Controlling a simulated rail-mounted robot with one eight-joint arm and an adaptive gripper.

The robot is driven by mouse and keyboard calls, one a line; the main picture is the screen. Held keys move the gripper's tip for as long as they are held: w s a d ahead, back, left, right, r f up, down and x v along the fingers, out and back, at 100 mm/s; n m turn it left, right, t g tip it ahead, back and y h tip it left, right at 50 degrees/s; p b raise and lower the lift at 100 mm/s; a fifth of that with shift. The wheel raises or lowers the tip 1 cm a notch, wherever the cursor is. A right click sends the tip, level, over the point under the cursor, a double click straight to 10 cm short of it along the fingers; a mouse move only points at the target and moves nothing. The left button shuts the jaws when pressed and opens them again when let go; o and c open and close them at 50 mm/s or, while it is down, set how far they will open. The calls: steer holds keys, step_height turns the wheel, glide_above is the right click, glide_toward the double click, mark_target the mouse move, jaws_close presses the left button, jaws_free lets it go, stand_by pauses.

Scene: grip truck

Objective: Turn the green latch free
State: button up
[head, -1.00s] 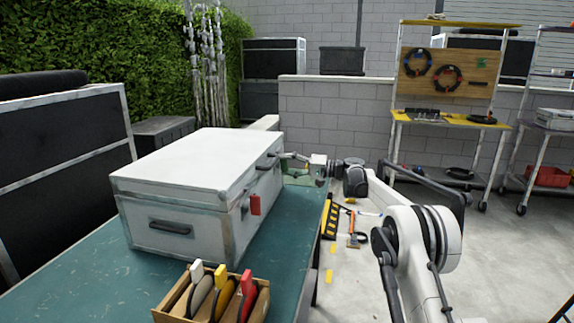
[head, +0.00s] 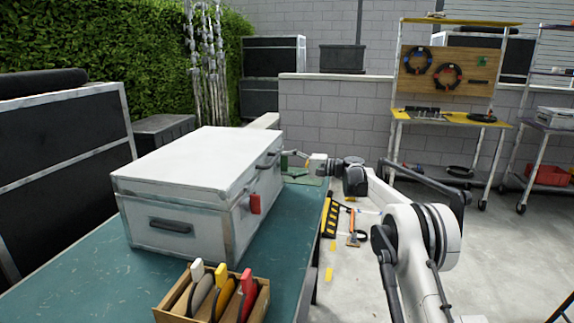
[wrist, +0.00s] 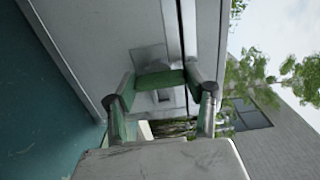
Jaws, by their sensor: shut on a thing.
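The green latch (wrist: 160,78) shows in the wrist view as a short green bar against the side of the white case (wrist: 85,40). My gripper (wrist: 162,92) has one finger at each end of this bar and is shut on it. In the head view the white case (head: 190,165) stands on the teal table, and my gripper (head: 296,157) reaches its far right side. The latch is too small and partly hidden there to tell its angle. A red latch (head: 255,204) sits on the case's near right side.
A cardboard box (head: 175,308) with white, yellow and red-handled items stands at the near edge of the teal table (head: 90,270). A black handle (head: 268,160) sticks out of the case's right side. The floor right of the table holds a few tools.

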steer(key=o, duration=1.2)
steer(key=shift+c, duration=0.2)
steer(key=shift+d, duration=0.15)
steer(key=s+d, duration=0.2)
steer(key=d, duration=0.9)
steer(key=shift+d, duration=0.25)
